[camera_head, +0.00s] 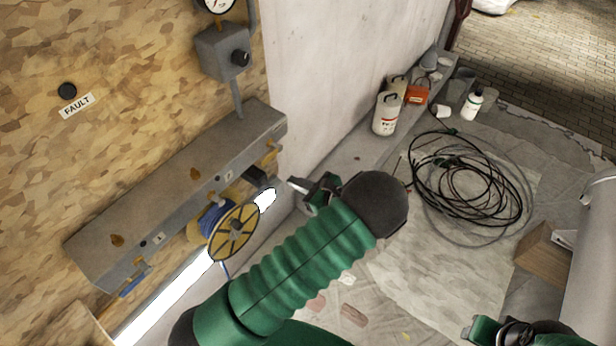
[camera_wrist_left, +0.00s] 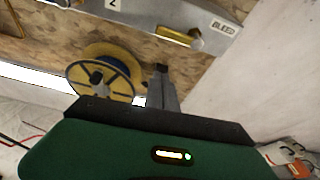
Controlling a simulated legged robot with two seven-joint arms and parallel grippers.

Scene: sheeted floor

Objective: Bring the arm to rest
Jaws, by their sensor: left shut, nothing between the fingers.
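My left arm, in a green ribbed sleeve, reaches in from the bottom of the head view. Its gripper (camera_head: 303,187) is by the pale wall, just right of the grey panel box (camera_head: 180,195). In the left wrist view the gripper (camera_wrist_left: 161,72) shows as a dark upright shape with its fingers together and nothing between them. A yellow-spoked reel (camera_head: 234,233) with blue line hangs at the panel, left of the gripper and apart from it. The reel also shows in the left wrist view (camera_wrist_left: 104,76). Part of a second green arm shows at the bottom right; its gripper is out of view.
A gauge (camera_head: 216,3) and grey switch box (camera_head: 222,52) are on the chipboard wall. A black cable coil (camera_head: 471,188) lies on the sheeted floor. White jugs (camera_head: 386,113), an orange item (camera_head: 416,93) and a bottle (camera_head: 472,104) stand along the ledge. A cardboard box (camera_head: 543,256) is at right.

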